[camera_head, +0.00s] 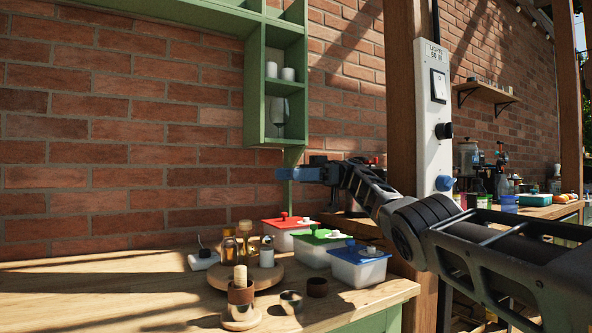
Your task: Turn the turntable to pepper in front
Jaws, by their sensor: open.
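The turntable (216,277) is a round wooden disc on the garden table (120,290). Two amber bottles (229,248) with pale stoppers stand on it towards the left and back. A small pale shaker (266,256) with a dark top stands at its right. I cannot tell from here which item is the pepper. My gripper (285,174) has blue fingers and is open and empty. It hangs in the air above and to the right of the turntable, well clear of it, pointing left.
Three white tubs with red (288,223), green (320,238) and blue (358,254) lids stand right of the turntable. A wooden-handled item in a brown cup (241,294) and small cups (291,302) stand in front. A wooden post (400,120) and green shelf (254,90) rise behind.

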